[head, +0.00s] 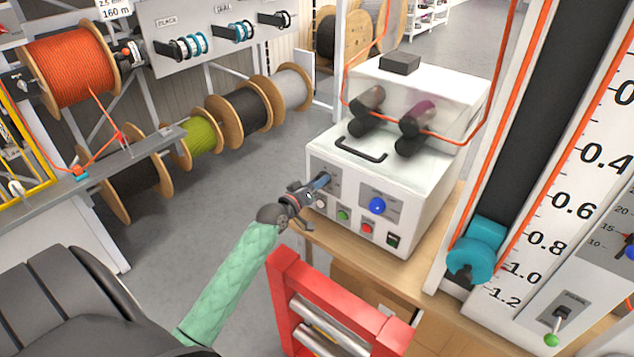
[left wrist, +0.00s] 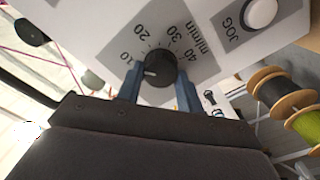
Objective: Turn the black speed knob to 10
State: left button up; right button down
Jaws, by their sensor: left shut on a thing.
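The black speed knob (left wrist: 160,67) is on the white machine's front panel, on a grey dial plate (left wrist: 175,30) marked 10, 20, 30, 40 and m/min. Its white pointer line points left in the left wrist view, a little below the figure 10. My left gripper (left wrist: 160,88) is shut on the knob, with one blue finger on each side. In the head view my left gripper (head: 322,182) reaches the upper left of the machine's front panel and hides the knob. My right gripper is not in view.
The white machine (head: 430,190) also carries a blue knob (head: 377,205), a green button (head: 343,215) and a red button (head: 367,228). A white JOG button (left wrist: 261,13) is near the dial. A red frame (head: 285,300) stands in front of the bench.

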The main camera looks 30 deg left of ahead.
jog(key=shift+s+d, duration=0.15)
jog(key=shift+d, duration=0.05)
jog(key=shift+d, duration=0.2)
pick_arm(q)
jog(key=o, duration=1)
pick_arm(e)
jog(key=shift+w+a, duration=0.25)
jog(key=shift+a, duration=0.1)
pick_arm(q)
jog(key=shift+s+a+b, duration=0.2)
jog(key=shift+s+b, duration=0.65)
jog(key=shift+s, duration=1.1)
jog(key=shift+s+a+b, duration=0.15)
jog(key=shift+s+b, duration=0.7)
jog(key=shift+s, duration=1.1)
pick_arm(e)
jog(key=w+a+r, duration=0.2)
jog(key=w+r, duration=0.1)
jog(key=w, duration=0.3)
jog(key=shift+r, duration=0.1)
